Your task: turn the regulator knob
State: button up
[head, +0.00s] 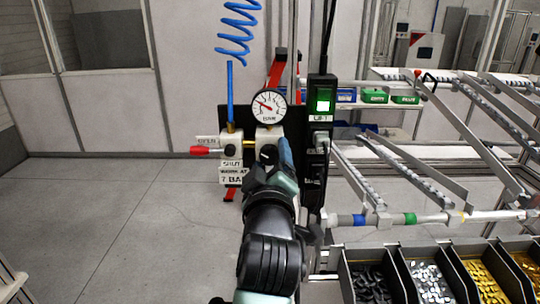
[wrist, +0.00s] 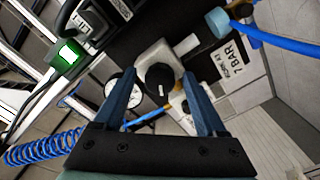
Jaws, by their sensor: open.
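The regulator knob (wrist: 160,77) is black and round with a pale mark, on a white regulator body (wrist: 150,56). In the wrist view it appears between the two blue fingers of my gripper (wrist: 159,72), with gaps on both sides. I cannot tell how deep it sits between them. In the head view my gripper (head: 285,152) is at the regulator and hides much of the knob. The pressure gauge (head: 268,105), marked BAR, stands above the regulator, its needle toward the upper left. It also shows partly behind a finger in the wrist view (wrist: 117,88).
Left of the regulator is a valve with a red handle (head: 201,151), OPEN and SHUT signs, and a plate (head: 231,175) reading work at 7 bar. A green-lit switch box (head: 322,98) stands right. Bins of parts (head: 370,283) lie lower right.

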grip_shut()
dwell(0.4)
